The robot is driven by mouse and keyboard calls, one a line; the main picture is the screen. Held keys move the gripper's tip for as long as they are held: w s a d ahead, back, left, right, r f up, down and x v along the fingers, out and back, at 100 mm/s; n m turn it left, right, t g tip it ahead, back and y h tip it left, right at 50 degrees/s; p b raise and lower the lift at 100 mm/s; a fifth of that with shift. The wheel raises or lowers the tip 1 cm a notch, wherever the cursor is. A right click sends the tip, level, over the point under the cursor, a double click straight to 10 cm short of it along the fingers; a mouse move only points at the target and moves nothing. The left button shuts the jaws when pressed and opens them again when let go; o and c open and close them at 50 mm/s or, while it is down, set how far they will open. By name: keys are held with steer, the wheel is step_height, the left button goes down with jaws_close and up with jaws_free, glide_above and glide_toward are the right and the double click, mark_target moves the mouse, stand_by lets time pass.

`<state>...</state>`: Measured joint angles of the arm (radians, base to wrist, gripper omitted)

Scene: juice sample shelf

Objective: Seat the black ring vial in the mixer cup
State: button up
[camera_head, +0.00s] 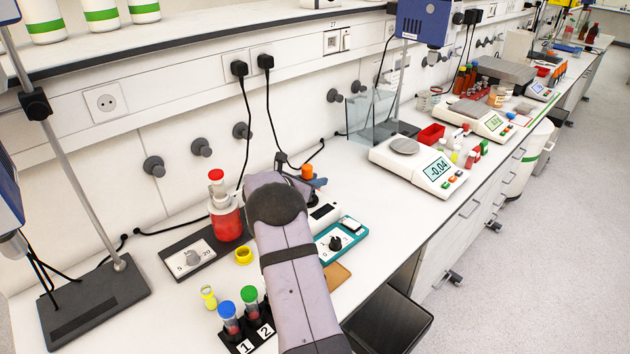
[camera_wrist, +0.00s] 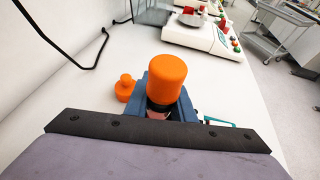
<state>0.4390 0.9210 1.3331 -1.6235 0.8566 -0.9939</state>
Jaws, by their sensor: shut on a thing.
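My gripper (camera_wrist: 168,112) is shut on a vial with a large orange cap (camera_wrist: 167,80); its blue jaws sit just below the cap. A dark band shows under the cap in the wrist view, and the lower vial is hidden by the jaws. In the head view the orange cap (camera_head: 307,171) and blue jaws (camera_head: 318,183) show just past my wrist. A teal-edged device (camera_head: 352,232) with a black knob stands right of my arm. I cannot make out the mixer cup; my arm and gripper cover part of that area.
A small orange stepped piece (camera_wrist: 125,89) is left of the vial. A rack with blue-capped (camera_head: 229,316) and green-capped (camera_head: 250,298) vials is near my arm. A red-filled vessel (camera_head: 226,215), yellow ring (camera_head: 244,256) and balance (camera_head: 420,163) stand around. Bench before the balance is clear.

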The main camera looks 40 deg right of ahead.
steer(key=shift+f+b, duration=0.5)
steer(key=shift+f, duration=0.1)
steer(key=o, duration=1.1)
steer(key=shift+b+v, duration=1.3)
steer(key=shift+v, duration=2.4)
